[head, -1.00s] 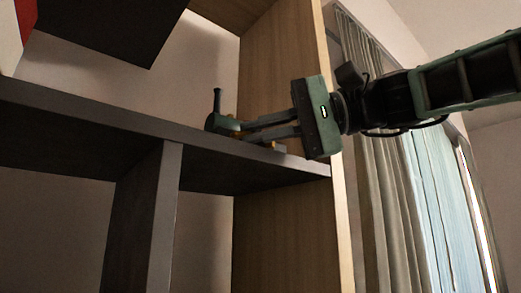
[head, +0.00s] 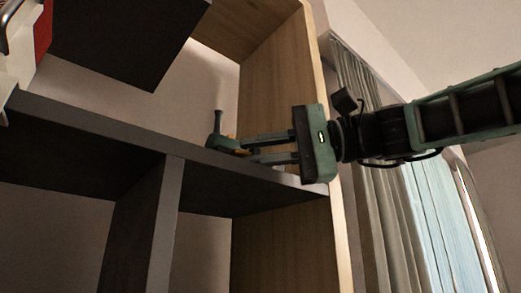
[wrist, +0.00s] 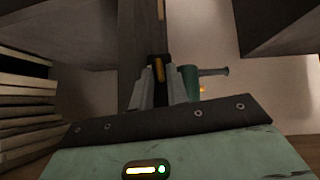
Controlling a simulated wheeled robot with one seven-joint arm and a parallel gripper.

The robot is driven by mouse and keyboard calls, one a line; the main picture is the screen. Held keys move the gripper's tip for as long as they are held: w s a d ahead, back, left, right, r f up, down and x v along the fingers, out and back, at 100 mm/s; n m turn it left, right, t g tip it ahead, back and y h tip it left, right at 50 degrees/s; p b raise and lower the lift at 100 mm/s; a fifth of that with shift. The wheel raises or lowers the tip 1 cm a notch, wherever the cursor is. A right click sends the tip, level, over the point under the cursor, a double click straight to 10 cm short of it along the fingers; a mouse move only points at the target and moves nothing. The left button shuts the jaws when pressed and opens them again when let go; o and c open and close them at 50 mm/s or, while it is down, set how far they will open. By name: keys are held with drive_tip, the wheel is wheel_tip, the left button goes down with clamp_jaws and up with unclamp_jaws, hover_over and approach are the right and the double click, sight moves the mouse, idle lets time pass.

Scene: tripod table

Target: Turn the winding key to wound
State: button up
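A small green device (head: 214,142) with a dark upright post (head: 218,122) stands on the dark shelf, left of my gripper (head: 248,148). A yellow part, which may be the winding key (head: 238,151), shows low beside the device at my fingertips. Any marking for wound is too small to see.
The shelf edge (head: 110,123) runs under the device and my gripper. A wooden side panel (head: 280,90) rises close behind. A dark board (head: 120,35) hangs at upper left, with a red and white object (head: 30,50). Stacked pale slabs (wrist: 25,100) show in the wrist view.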

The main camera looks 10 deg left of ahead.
idle(0.3)
drive_tip(key=w+d+r+b, duration=0.1)
drive_tip(key=d+b, duration=0.2)
drive_tip(key=d, duration=1.4)
drive_tip(key=shift+d+r, duration=0.15)
drive_tip(key=shift+r, duration=0.05)
